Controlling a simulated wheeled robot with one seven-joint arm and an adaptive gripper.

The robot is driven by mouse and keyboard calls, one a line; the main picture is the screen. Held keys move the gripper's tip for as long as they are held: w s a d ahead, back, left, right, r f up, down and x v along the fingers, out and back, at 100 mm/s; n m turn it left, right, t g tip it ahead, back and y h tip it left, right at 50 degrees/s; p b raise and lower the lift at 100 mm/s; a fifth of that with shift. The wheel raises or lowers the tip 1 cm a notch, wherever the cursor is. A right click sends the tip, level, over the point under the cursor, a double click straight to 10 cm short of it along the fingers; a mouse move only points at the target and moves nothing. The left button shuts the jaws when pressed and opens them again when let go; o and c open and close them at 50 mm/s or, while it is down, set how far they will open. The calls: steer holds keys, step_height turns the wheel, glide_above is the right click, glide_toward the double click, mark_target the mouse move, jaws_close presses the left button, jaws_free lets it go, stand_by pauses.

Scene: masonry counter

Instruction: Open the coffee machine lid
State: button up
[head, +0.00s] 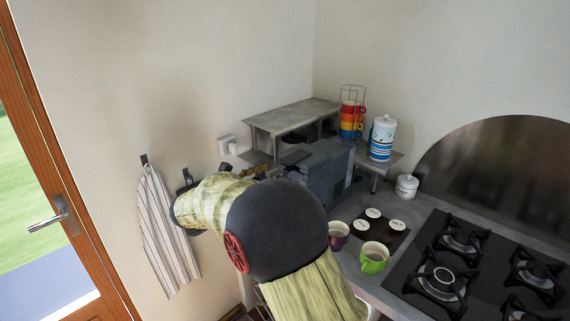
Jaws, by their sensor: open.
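The coffee machine (327,174) is a grey-blue box on the counter, just behind my arm's large dark joint. My arm covers its lower left part. Its top is partly visible, with a dark flat piece at the left of it; I cannot tell whether the lid is up or down. My arm bends to the left in front of the wall, and I cannot make out my gripper's fingers. A small dark and gold-toned part shows between my forearm and the machine; I cannot tell what it belongs to.
A grey raised shelf (294,116) stands behind the machine. A rack of coloured cups (351,120) and a striped canister (382,139) stand to the right. A green mug (374,257), a purple mug (338,231) and a gas hob (480,268) lie nearer. A striped towel (165,228) hangs left.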

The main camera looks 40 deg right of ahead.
mark_target(285, 161)
steer(key=shift+n+h, duration=0.3)
steer(key=d, duration=0.2)
steer(key=w+d+b, duration=0.1)
steer(key=d, duration=0.2)
steer(key=d+b, duration=0.1)
steer(key=d, duration=0.2)
steer(key=shift+w+r, duration=0.1)
steer(key=shift+w, duration=0.25)
steer(key=shift+c, duration=1.1)
jaws_close()
